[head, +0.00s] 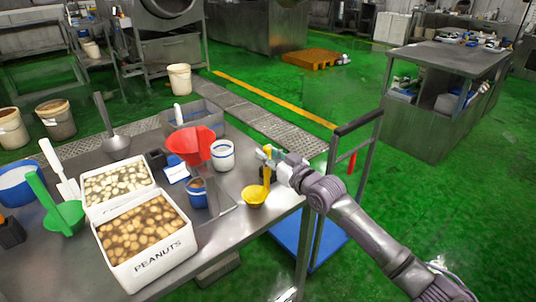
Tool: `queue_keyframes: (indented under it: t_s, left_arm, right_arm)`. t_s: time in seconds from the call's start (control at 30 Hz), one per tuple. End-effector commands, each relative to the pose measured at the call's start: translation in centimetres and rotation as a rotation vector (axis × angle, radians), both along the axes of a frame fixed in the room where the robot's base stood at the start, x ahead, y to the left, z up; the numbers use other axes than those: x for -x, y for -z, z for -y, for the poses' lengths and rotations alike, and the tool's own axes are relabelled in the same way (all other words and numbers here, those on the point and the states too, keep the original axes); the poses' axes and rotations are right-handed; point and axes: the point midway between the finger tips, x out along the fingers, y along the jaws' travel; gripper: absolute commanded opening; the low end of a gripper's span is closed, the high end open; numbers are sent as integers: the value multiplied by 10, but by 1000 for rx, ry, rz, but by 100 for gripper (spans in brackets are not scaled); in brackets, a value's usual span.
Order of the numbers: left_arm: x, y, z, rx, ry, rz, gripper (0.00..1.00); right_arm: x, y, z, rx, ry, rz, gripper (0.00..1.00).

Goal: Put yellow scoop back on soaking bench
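The yellow scoop (254,196) is at the right end of the steel bench (236,234), its bowl low and its handle rising to my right gripper. My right gripper (267,160) comes in from the right and is shut on the handle of the yellow scoop. The bowl shows against the bench top near its right edge; I cannot tell whether it touches the bench. My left gripper is not in view.
A white peanuts box (150,257), a red funnel-like scoop (189,146), a white tub (222,155) and a blue-and-white cup (197,192) stand on the bench. A green scoop (62,214) lies left. A blue cart (308,238) stands beside the bench's right end.

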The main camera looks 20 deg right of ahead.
Motion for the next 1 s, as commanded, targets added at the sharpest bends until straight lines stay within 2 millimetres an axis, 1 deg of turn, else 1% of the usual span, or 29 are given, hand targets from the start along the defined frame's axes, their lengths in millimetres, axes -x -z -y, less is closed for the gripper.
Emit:
queue_keyframes:
  t_s: [0.27, 0.37, 0.43, 0.57, 0.8, 0.9, 1.0]
  left_arm:
    - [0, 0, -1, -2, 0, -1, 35]
    - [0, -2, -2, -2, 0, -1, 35]
    - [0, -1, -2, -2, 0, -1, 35]
    - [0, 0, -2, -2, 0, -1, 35]
    - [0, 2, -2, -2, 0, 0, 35]
    - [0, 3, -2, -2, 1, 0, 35]
    - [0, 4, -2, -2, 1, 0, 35]
  right_arm:
    - [0, 0, 0, 0, 0, -1, 40]
    - [0, -4, 0, 0, 0, 0, 40]
    - [5, -2, 3, 0, 1, -1, 40]
    - [25, -1, 10, 3, 1, -1, 40]
    - [74, 0, 27, 3, 0, -3, 40]
    - [91, -1, 33, 3, -1, -3, 40]
    - [102, -1, 37, 2, 1, -2, 40]
